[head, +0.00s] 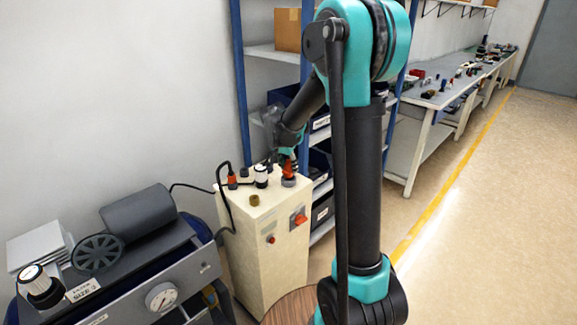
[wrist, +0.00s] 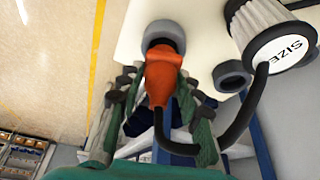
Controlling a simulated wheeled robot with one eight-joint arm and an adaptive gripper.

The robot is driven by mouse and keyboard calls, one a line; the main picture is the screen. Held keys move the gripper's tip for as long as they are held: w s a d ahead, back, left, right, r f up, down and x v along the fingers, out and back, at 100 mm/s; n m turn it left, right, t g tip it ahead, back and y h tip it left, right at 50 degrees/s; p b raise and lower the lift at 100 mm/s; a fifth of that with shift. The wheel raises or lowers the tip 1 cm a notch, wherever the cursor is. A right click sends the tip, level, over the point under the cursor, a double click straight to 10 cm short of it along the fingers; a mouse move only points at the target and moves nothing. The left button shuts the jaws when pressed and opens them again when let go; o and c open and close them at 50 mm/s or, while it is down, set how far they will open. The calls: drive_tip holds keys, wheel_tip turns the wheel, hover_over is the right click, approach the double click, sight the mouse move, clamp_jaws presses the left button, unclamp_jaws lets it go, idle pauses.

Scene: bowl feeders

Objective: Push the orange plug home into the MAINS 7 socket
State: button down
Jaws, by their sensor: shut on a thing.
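The orange plug (head: 288,168) stands over a grey round socket (head: 289,182) at the right back of the cream cabinet's top. In the wrist view the plug (wrist: 163,78) has its front end at the grey socket ring (wrist: 164,34), and a black cable leaves its rear. How deep it sits cannot be told. My gripper (wrist: 157,88) has a finger on each side of the plug and is shut on it. No MAINS 7 label is readable.
The cream cabinet (head: 262,245) also carries a white-topped ribbed knob (head: 261,176), another orange-and-black plug (head: 232,181) and a brass fitting (head: 255,201). In the wrist view the knob (wrist: 272,38) and a dark ring (wrist: 231,76) are close right of the plug. Blue shelving (head: 240,80) stands behind.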

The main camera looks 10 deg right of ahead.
drive_tip(key=shift+f, duration=1)
idle(0.4)
drive_tip(key=c, duration=1)
unclamp_jaws()
drive_tip(key=shift+o, duration=0.5)
drive_tip(key=shift+o, duration=0.7)
drive_tip(key=shift+r, duration=0.1)
drive_tip(key=shift+v, duration=3.5)
drive_tip(key=shift+w+d, duration=0.15)
